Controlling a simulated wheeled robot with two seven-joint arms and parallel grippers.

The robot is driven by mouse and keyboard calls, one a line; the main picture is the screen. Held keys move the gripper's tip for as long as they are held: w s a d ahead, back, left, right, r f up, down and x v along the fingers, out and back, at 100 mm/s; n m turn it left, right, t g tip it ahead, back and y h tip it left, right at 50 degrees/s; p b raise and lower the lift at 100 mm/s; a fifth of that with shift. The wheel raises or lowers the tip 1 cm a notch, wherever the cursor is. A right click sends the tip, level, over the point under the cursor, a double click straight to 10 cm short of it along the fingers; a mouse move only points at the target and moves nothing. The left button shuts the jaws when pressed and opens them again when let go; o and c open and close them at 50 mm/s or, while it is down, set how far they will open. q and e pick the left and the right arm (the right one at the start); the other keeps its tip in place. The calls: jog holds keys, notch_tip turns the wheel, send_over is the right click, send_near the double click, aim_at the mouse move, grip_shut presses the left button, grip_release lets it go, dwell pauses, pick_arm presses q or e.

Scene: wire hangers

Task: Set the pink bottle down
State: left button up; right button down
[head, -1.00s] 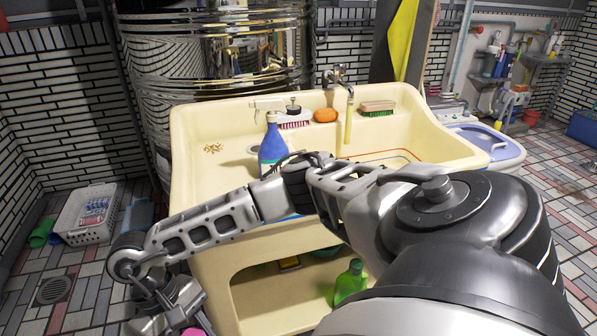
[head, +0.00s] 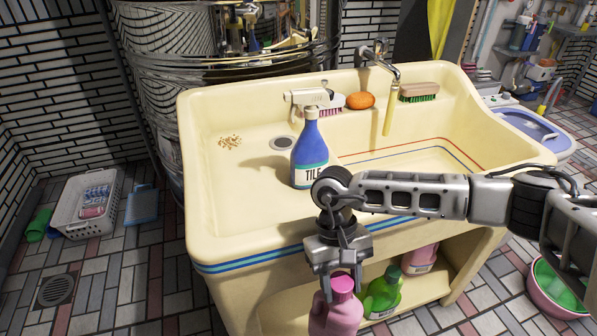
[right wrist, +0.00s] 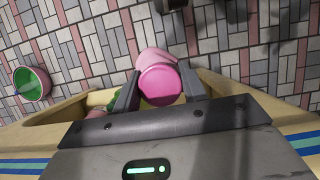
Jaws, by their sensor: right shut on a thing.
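The pink bottle (head: 337,311) hangs upright in my right gripper (head: 338,268), in front of the sink's lower shelf. The gripper is shut on its cap end, and the bottle's bottom is cut off by the head picture's lower edge. In the right wrist view the bottle's pink cap (right wrist: 160,84) sits between the two fingers. I cannot tell whether the bottle touches anything below. My left gripper is not in view.
The cream sink (head: 235,255) stands behind the bottle. Its lower shelf (head: 440,288) bears a green bottle (head: 383,293) and another pink bottle (head: 421,258). A blue spray bottle (head: 310,150) stands in the basin. A pink tub (head: 556,290) is at right.

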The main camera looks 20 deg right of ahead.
aim_at(335, 313)
notch_tip(335, 313, down, 4)
jog(key=b, duration=0.3)
jog(key=shift+d+f, duration=0.1)
jog(key=shift+s+r, duration=0.1)
jog(key=shift+r, duration=0.1)
